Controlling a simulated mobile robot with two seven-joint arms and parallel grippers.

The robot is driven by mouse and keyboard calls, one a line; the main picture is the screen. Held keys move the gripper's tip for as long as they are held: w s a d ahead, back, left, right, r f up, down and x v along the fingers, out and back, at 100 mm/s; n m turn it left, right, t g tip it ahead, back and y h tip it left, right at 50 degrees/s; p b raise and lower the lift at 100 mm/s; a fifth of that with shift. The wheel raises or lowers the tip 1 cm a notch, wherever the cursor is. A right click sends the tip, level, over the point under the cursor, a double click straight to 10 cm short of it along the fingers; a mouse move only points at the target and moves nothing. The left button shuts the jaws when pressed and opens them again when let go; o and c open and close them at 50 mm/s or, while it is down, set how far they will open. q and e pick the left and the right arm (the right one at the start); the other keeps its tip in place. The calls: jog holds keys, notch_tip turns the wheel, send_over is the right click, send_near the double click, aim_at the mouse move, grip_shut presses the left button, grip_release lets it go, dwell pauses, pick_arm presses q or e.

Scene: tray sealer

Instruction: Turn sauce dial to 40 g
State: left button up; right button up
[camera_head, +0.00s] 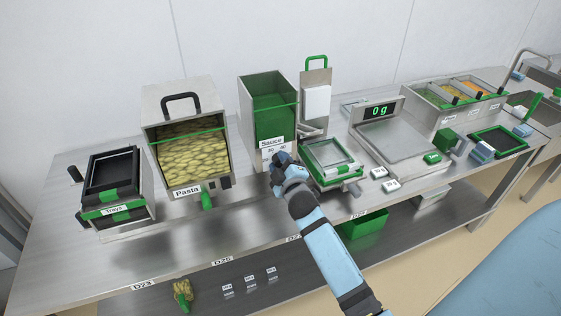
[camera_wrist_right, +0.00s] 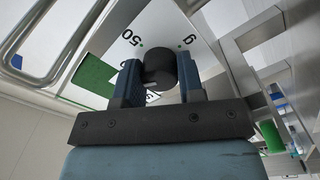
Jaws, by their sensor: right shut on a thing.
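The sauce dispenser (camera_head: 268,112) stands at the middle of the counter, with a green inside and a "Sauce" label (camera_head: 272,142) on its front. My right gripper (camera_head: 279,160) reaches its lower front, and the arm hides the dial in the head view. In the right wrist view my right gripper (camera_wrist_right: 160,85) is shut on a dark round dial (camera_wrist_right: 160,68), one finger on each side. Green dots and printed marks, "50" and "g", show on the panel around the dial; its pointer and exact setting cannot be read. My left gripper is not in view.
Left of the sauce dispenser are a pasta dispenser (camera_head: 186,188) and black trays (camera_head: 112,212). Just right stands a tray sealer (camera_head: 333,175) with a green frame, close to my right arm. A scale (camera_head: 396,138) reads 0 g. The front counter between dispensers and edge is mostly clear.

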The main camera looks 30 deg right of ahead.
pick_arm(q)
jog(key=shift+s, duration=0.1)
pick_arm(e)
jog(key=shift+m, duration=0.6)
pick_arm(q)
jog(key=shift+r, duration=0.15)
pick_arm(e)
jog(key=o, duration=0.9)
